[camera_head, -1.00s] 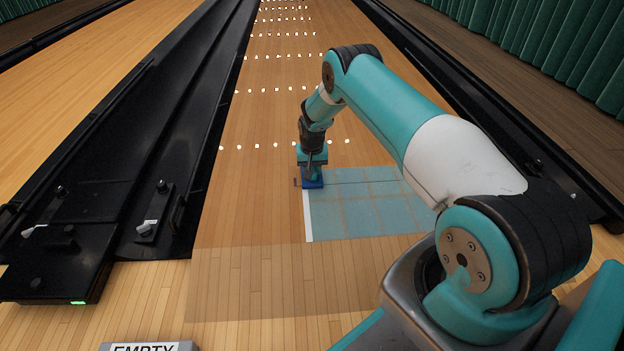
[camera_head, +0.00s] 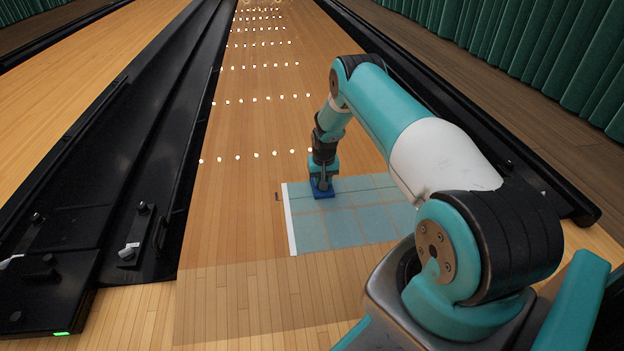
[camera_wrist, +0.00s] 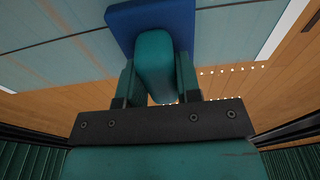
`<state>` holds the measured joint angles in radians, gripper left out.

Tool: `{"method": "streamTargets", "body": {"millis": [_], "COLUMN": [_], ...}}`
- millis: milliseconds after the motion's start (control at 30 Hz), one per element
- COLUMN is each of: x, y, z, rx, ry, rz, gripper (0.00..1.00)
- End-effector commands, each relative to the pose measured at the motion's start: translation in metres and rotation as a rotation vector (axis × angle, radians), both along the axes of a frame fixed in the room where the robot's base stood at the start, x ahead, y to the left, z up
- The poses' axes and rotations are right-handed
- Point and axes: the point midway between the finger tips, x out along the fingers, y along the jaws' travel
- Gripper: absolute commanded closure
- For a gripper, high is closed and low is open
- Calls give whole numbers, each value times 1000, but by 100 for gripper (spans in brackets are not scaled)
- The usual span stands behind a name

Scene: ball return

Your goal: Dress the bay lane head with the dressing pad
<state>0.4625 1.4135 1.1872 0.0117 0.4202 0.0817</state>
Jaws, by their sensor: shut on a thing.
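The dressing pad is a blue slab (camera_head: 322,193) with a teal grip block (camera_wrist: 154,66) on it. My gripper (camera_head: 322,180) is shut on that block, with one finger on each side in the wrist view. In the head view the pad is down at the far edge of a pale blue gridded patch (camera_head: 345,229) on the lane, a little right of its far left corner; whether it touches the boards I cannot tell. The patch has a white strip (camera_head: 291,232) along its left edge. My arm hides the patch's right part.
Black gutters (camera_head: 150,170) run along the left of the wooden lane (camera_head: 250,120). Rows of white dots cross the boards beyond the patch. A gutter unit with a green light (camera_head: 62,333) stands at lower left. Green curtains (camera_head: 540,50) line the right side.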

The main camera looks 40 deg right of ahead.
Motion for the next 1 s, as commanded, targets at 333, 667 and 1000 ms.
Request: {"method": "streamTargets", "body": {"millis": [333, 667, 1000], "x": [-14, -37, -48], "y": [-22, -58, -78], "z": [-1, 0, 0], "rx": [1, 0, 0], "ry": [1, 1, 1], "rz": [-3, -4, -3], "gripper": [87, 87, 87]}}
